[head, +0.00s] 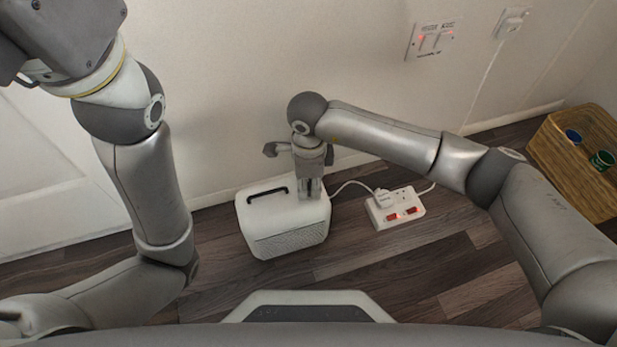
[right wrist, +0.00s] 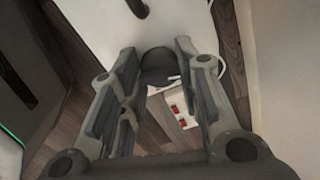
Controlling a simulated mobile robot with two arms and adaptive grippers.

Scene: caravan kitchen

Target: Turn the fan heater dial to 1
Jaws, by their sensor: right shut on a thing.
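The fan heater (head: 290,240) is a white box with a black carry handle (head: 267,192) on its top, standing on the floor by the wall. My right gripper (head: 311,188) points down onto the right part of its top. In the right wrist view, the dark round dial (right wrist: 158,66) sits between the two fingertips of the right gripper (right wrist: 160,62), which is shut on it. The dial's markings and pointer cannot be read, and in the head view the gripper hides the dial. My left arm rises at the left, and its fingers are outside the picture.
A white power strip (head: 396,222) with red lit switches and a plug lies right of the heater, its cable close by. A wicker basket (head: 560,165) stands at the far right. Wall switches (head: 433,40) and a socket (head: 511,24) are above. The floor in front is clear.

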